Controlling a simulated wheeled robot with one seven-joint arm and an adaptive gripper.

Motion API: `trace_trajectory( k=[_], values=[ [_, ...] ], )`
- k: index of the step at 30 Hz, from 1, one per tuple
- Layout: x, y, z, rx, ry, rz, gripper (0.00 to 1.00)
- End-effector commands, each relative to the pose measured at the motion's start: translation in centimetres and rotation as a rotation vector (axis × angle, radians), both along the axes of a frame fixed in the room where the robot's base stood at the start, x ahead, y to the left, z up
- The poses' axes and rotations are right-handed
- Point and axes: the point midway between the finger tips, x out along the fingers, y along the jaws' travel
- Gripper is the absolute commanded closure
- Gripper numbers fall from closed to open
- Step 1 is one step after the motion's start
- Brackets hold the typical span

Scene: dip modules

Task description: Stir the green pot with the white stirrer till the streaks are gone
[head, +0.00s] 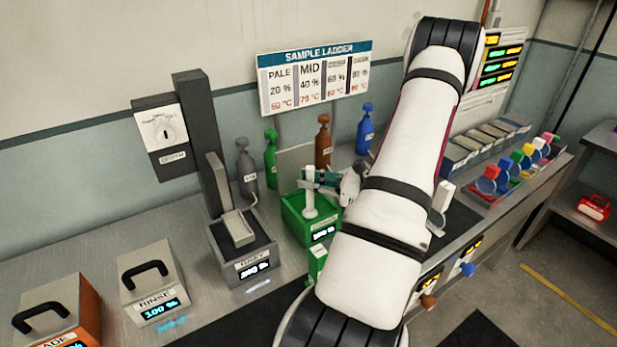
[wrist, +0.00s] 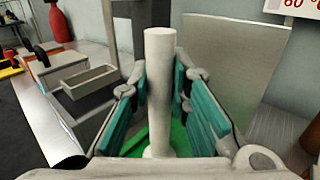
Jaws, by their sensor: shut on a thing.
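The green pot (head: 296,224) stands on the bench in the middle of the head view, with a lit display on its front. The white stirrer (head: 309,205) stands upright in it. My gripper (head: 318,180) is at the stirrer's upper part, above the pot. In the wrist view the white stirrer (wrist: 160,85) rises between the teal finger pads of my gripper (wrist: 160,100), which is shut on it. Green of the pot (wrist: 178,138) shows below the fingers. The liquid's surface and any streaks are hidden.
A grey pot station (head: 243,250) with a tall dark post stands just left of the green pot. The rinse box (head: 150,282) is further left. Grey, green, brown and blue bottles (head: 365,130) line the wall. Coloured items fill a red rack (head: 515,165) at right.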

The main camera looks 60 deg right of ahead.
Motion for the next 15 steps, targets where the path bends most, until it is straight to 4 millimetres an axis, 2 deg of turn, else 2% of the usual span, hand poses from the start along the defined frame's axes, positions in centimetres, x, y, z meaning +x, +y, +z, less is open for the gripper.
trace_trajectory(
  k=[15],
  values=[
    [-0.42,-0.21,0.04,-0.001,-0.001,0.000,1.00]
  ],
)
